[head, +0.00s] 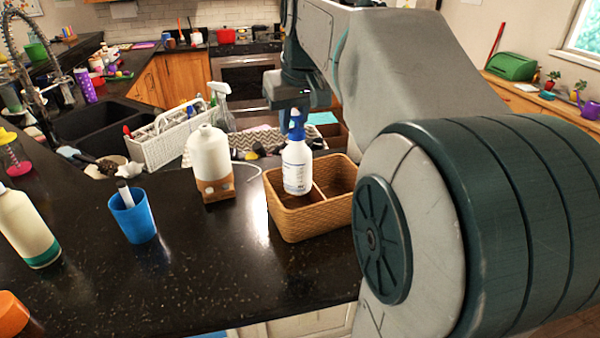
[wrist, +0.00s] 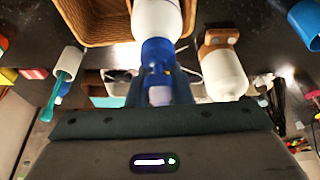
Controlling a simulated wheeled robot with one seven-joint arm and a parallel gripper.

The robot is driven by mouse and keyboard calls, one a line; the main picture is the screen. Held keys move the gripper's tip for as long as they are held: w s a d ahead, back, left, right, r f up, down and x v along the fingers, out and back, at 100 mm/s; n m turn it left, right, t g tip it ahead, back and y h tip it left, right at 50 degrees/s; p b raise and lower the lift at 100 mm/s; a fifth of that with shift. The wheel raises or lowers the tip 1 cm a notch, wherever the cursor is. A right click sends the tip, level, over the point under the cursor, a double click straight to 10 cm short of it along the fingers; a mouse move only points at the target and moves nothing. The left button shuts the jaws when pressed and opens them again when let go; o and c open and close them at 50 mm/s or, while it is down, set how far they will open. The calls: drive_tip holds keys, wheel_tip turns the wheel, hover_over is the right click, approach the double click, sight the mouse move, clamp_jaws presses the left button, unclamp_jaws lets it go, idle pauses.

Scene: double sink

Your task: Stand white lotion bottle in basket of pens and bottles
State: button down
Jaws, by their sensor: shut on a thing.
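A white lotion bottle (head: 297,168) with a blue top and a printed label hangs upright from my gripper (head: 296,116). In the wrist view my gripper (wrist: 156,92) is shut on the blue top, and the white body (wrist: 157,18) extends away from it. The bottle overlaps the left compartment of a brown woven basket (head: 305,226), which also shows in the wrist view (wrist: 98,30). I cannot tell whether its base touches the basket floor. A white slatted basket (head: 168,148) farther back on the left holds pens and bottles.
A white bottle in a wooden holder (head: 211,165) stands left of the woven basket. A blue cup (head: 132,217) and a green-banded bottle (head: 27,230) stand farther left. The sink (head: 88,125) lies behind. The front counter is clear.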

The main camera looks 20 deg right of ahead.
sight(293, 155)
wheel_tip(293, 155, down, 8)
drive_tip(key=shift+r, duration=0.25)
drive_tip(key=shift+f, duration=0.1)
drive_tip(key=c, duration=1.3)
unclamp_jaws()
